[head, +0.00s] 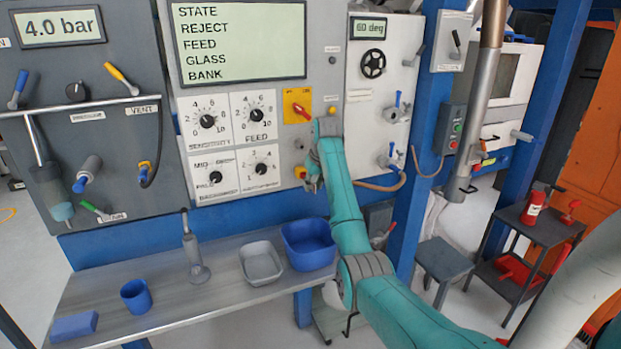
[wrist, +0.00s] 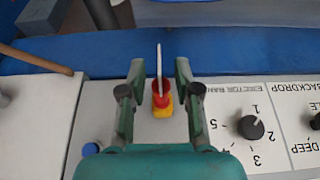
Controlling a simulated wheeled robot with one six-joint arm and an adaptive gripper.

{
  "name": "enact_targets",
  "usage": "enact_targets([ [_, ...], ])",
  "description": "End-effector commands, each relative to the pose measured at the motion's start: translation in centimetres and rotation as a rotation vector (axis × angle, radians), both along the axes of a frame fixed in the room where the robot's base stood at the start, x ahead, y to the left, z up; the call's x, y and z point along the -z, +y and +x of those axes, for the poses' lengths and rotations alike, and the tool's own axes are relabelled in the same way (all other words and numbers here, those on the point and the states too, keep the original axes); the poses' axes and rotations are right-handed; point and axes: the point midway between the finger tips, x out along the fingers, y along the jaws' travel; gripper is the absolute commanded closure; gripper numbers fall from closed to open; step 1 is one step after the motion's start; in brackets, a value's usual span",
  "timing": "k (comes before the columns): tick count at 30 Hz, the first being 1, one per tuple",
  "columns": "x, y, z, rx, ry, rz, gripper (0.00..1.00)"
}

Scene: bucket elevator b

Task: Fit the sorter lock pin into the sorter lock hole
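A small red and yellow fitting (wrist: 160,98) stands out from the panel, with a thin pale piece seen edge-on at its top in the wrist view. It may be the sorter lock pin in a holder; I cannot tell for sure. My gripper (wrist: 160,68) is open, one finger on each side of the fitting, with gaps on both sides. In the head view my gripper (head: 313,184) is partly hidden by my arm. A small dark round spot (head: 299,144) above may be the hole.
The ejector dial (wrist: 250,128) is beside my gripper, and a blue button (wrist: 90,149) is on the other side. A red switch on a yellow plate (head: 298,106) is above. A blue bin (head: 308,246) and grey tray (head: 261,264) stand on the bench below.

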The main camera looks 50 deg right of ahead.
Motion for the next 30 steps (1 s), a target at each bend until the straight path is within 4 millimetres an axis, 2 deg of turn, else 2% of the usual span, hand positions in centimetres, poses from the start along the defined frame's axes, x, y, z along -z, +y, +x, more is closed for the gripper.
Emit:
enact_targets([
  [8, 0.12, -0.06, -0.04, 0.000, -0.001, -0.001, 0.68],
  [9, 0.11, -0.05, -0.04, 0.000, -0.001, -0.001, 0.70],
  [12, 0.11, -0.05, -0.04, 0.000, -0.001, -0.001, 0.95],
  [13, 0.10, -0.05, -0.03, 0.000, -0.001, -0.001, 1.00],
  [30, 0.06, 0.10, -0.28, 0.000, -0.002, -0.001, 1.00],
])
